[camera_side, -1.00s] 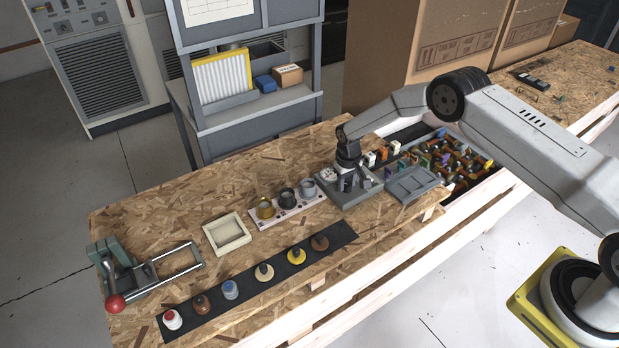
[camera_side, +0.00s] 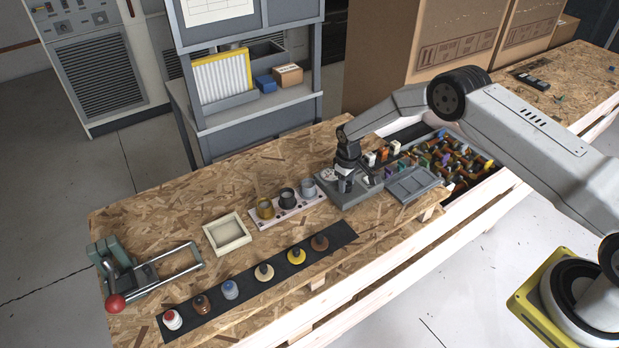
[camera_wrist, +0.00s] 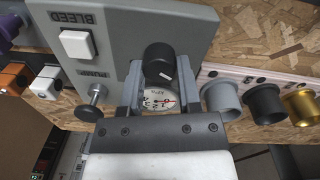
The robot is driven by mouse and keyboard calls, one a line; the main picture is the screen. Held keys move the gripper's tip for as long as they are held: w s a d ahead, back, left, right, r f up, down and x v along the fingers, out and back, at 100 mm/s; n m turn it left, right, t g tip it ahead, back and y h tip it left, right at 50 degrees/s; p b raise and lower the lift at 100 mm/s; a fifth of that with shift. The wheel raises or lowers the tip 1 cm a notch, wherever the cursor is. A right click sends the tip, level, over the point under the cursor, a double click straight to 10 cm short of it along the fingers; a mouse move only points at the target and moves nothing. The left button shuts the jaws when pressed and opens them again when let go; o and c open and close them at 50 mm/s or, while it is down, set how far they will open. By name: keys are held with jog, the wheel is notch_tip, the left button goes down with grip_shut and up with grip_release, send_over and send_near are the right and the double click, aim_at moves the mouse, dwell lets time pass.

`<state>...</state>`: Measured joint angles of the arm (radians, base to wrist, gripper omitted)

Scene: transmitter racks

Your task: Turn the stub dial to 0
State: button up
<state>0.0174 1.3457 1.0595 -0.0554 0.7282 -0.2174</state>
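The only dial I can make out is a small round kPa gauge (camera_wrist: 157,99) with a white face and a red pointer, low in the wrist view. The exact reading is too small to tell. A black round knob or cap (camera_wrist: 159,62) stands just beyond it. My gripper (camera_wrist: 159,84) has one grey finger on each side of these parts. Whether the fingers touch them is unclear. In the side view my gripper (camera_side: 347,178) points down at the grey panel (camera_side: 336,198), and its fingertips are hard to separate from the parts there.
The panel carries a white BLEED button (camera_wrist: 76,44) and a metal plunger knob (camera_wrist: 91,103), close to my gripper. A pale rack with several cups (camera_side: 288,207) stands to the left. A grey tray (camera_side: 411,184) and a crowded parts bin (camera_side: 463,163) lie to the right.

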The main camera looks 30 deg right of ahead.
aim_at(347, 185)
jog(key=o, duration=0.4)
jog(key=shift+r, duration=0.1)
jog(key=shift+a+r, duration=0.15)
jog(key=shift+r, duration=3.6)
jog(key=shift+r, duration=0.1)
jog(key=shift+s+r, duration=0.2)
jog(key=shift+r, duration=0.25)
jog(key=s+r+m+t, duration=0.1)
jog(key=s+r, duration=1.1)
jog(key=shift+m+t, duration=0.8)
jog(key=shift+m, duration=0.1)
jog(key=s+r, duration=0.1)
jog(key=s, duration=0.4)
jog(key=s+a+r, duration=0.1)
jog(key=s, duration=0.5)
jog(key=s+r, duration=0.1)
jog(key=s, duration=0.4)
jog(key=shift+s+a+r, duration=0.15)
jog(key=shift+r, duration=0.05)
